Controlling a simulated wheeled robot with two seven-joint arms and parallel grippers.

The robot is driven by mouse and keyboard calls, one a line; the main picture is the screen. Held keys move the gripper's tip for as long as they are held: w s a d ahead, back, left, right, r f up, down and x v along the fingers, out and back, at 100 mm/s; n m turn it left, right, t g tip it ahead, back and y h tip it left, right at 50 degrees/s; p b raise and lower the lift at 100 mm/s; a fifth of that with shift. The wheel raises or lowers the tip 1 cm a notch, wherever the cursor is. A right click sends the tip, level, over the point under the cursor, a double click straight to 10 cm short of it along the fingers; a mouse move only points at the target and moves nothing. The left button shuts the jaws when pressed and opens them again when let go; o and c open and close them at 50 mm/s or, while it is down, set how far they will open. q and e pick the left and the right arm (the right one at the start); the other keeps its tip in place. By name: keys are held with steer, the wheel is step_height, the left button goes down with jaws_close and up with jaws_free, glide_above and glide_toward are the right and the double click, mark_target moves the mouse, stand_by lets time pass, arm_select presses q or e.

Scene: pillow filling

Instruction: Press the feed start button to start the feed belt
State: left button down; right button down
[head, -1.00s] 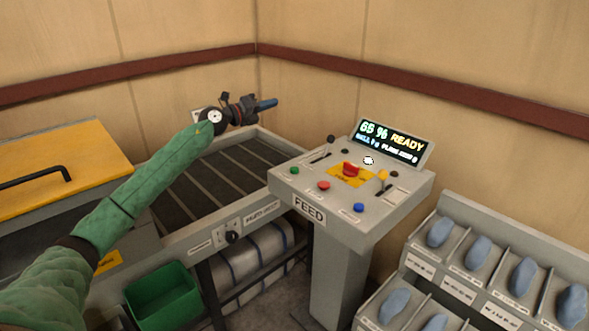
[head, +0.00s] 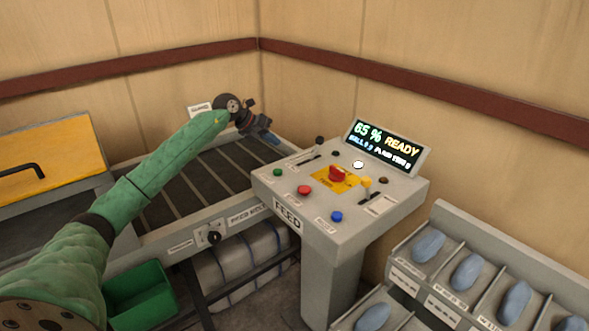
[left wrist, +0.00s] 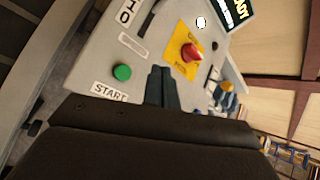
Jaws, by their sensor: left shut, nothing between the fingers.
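The FEED console (head: 322,222) stands right of centre in the head view. A green button (head: 277,172) is at its left edge; in the left wrist view the green button (left wrist: 122,72) has a START label (left wrist: 109,92) beside it. My left gripper (head: 270,139) is shut and empty, pointing down and right behind the console's left side. In the left wrist view its fingertips (left wrist: 163,72) show over the panel, to the right of the green button and apart from it in the picture. My right gripper is not in view.
A red mushroom button (head: 337,173) on a yellow plate, a red button (head: 304,190), a blue button (head: 336,216) and levers share the panel. The display (head: 385,146) reads 65 % READY. The slatted belt (head: 190,185) lies left, bins of blue pieces (head: 467,272) right.

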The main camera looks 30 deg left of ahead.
mark_target(275, 171)
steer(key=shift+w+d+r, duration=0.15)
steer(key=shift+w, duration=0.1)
